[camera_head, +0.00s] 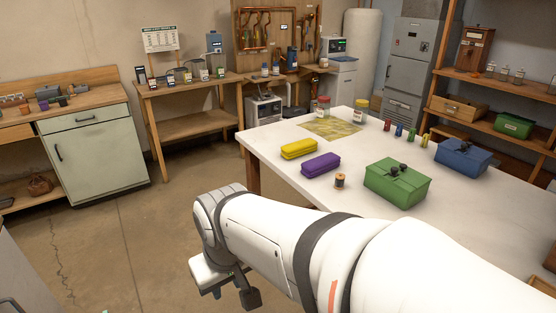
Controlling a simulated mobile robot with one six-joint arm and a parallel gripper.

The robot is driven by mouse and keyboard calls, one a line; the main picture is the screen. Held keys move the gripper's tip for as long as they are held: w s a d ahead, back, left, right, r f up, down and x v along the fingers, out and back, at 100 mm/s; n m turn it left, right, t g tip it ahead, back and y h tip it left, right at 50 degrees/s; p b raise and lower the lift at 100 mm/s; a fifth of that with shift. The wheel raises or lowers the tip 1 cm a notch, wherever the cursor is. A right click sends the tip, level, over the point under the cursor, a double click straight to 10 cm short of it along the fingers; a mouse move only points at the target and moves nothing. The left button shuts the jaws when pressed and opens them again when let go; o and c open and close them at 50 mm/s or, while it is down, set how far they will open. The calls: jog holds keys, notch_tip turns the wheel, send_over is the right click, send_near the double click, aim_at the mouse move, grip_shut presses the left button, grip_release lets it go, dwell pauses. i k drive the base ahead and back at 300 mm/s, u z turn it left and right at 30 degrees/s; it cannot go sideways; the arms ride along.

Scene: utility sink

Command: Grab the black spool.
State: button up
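A small spool (340,181) stands upright on the white table near its front edge, in front of the purple case and left of the green box. It looks dark with a copper-brown middle; its exact colour is hard to tell at this size. My gripper (234,294) is low at the bottom of the view, in front of the table and left of the spool, well apart from it. My white arm reaches in from the lower right. The gripper's fingers are partly hidden, and I see nothing held in it.
On the white table (283,135) are a yellow case (299,148), a purple case (320,164), a green box (398,184), a blue box (463,157), several small coloured items, two jars and a yellowish mat (331,128). The floor (120,240) left of my arm is clear.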

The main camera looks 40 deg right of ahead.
aim_at(339, 177)
jog(key=z, duration=1.65)
jog(key=k, duration=0.9)
jog(key=u, duration=0.6)
jog(key=i, duration=1.4)
jog(key=z, duration=0.8)
jog(key=i, duration=0.75)
jog(key=z, duration=0.55)
